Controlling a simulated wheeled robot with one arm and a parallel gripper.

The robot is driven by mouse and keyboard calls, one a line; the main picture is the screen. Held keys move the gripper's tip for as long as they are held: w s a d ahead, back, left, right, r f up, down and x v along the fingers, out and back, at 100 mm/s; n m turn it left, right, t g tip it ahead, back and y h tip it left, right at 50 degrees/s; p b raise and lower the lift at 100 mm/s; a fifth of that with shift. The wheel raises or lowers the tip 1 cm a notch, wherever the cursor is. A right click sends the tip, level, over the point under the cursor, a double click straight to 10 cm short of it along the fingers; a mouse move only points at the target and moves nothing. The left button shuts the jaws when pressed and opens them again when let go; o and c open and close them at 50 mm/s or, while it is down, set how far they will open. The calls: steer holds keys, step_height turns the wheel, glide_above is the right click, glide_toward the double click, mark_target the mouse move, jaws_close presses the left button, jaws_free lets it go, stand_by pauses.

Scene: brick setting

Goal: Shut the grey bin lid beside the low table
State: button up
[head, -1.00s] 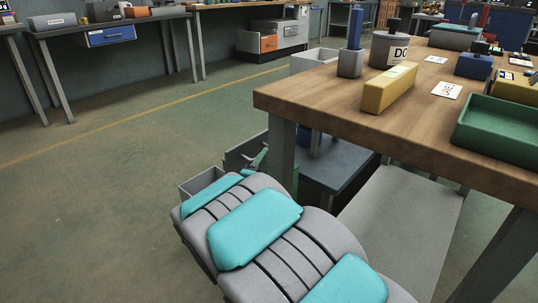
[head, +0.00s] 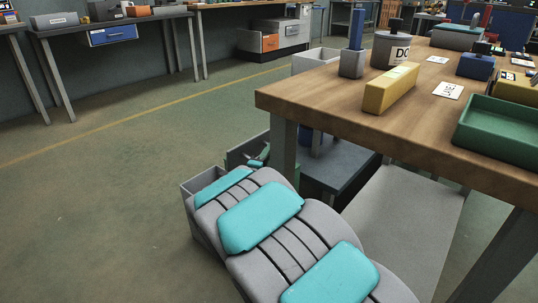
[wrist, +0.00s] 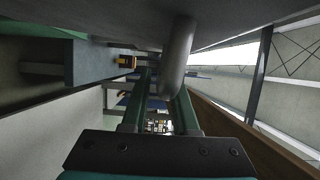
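A light grey open-topped bin (head: 199,182) stands on the floor left of the low table (head: 352,160), partly hidden behind my arm. A darker grey upright panel (head: 238,154) behind it looks like the raised lid, but I cannot be sure. My gripper (wrist: 163,85) shows in the wrist view with two green fingers apart. A grey rounded bar (wrist: 179,55) lies in front of or between them; contact cannot be told. In the head view, only a little green of the gripper (head: 257,164) shows beyond the arm.
A tall wooden-topped table (head: 330,112) stands over the low table's right side, with a yellow block (head: 390,88) and a green tray (head: 500,130) on it. Its leg (head: 284,148) is close to my arm. The floor at left is clear.

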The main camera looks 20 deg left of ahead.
steer(key=shift+f, duration=0.2)
jaws_close()
steer(key=shift+f, duration=0.1)
steer(key=shift+s+f, duration=0.15)
steer(key=shift+f, duration=0.3)
steer(key=shift+o, duration=1.8)
jaws_free()
steer(key=shift+f, duration=0.1)
steer(key=shift+o, duration=1.4)
steer(key=shift+r, duration=0.4)
steer(key=shift+r, duration=0.2)
